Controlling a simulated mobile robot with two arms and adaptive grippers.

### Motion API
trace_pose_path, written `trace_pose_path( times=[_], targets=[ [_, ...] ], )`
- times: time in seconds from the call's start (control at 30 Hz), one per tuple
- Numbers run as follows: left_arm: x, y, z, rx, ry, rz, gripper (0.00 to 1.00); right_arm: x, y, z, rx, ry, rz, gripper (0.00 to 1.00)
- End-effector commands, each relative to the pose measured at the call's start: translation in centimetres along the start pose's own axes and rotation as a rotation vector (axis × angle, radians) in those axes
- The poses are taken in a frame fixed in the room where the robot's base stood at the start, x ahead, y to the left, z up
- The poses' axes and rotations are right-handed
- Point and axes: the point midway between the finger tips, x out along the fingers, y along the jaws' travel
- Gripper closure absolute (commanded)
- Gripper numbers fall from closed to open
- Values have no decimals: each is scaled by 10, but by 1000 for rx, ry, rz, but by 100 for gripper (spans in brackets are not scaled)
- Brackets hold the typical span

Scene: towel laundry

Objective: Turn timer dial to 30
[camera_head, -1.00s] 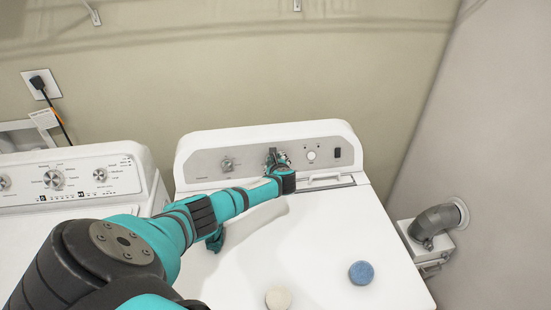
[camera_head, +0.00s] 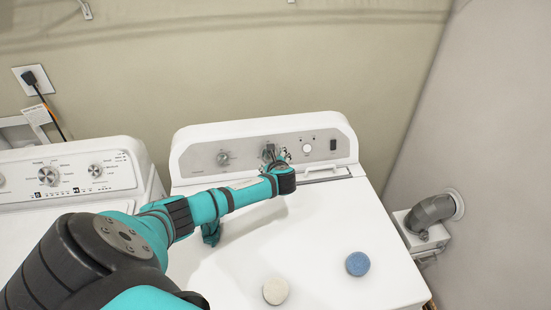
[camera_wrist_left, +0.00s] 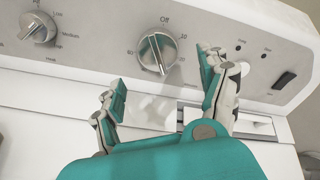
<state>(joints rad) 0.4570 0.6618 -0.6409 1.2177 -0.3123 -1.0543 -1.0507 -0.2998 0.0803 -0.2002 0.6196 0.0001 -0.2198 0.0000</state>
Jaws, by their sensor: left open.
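The timer dial (camera_wrist_left: 157,53) is a round silver knob with a raised ridge on the grey panel of the right-hand machine. "Off" is printed above it, with numbers at its sides too small to read surely. Its ridge runs close to upright, slightly slanted; I cannot tell which end is the pointer. In the head view the dial (camera_head: 269,152) is partly hidden by my left gripper (camera_head: 282,157). In the left wrist view my left gripper (camera_wrist_left: 162,85) is open and empty, its fingers apart below and to the right of the dial. My right gripper is not in view.
Another knob (camera_head: 223,158) is left of the dial; a small round button (camera_head: 307,148) and a dark switch (camera_head: 333,144) are right of it. A white ball (camera_head: 275,291) and a blue ball (camera_head: 358,264) rest on the machine top. A second machine (camera_head: 80,178) stands at left.

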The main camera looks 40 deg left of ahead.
Motion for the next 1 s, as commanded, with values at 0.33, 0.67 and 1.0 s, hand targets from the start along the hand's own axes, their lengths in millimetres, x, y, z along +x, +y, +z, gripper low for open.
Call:
trace_pose_path(
  times=[0.33,0.67,1.0],
  targets=[
    [-58,0,-1,1,2,0,23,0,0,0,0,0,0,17],
    [-67,0,0,0,1,1,23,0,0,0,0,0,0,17],
    [-66,0,0,0,0,1,23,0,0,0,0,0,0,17]
  ],
)
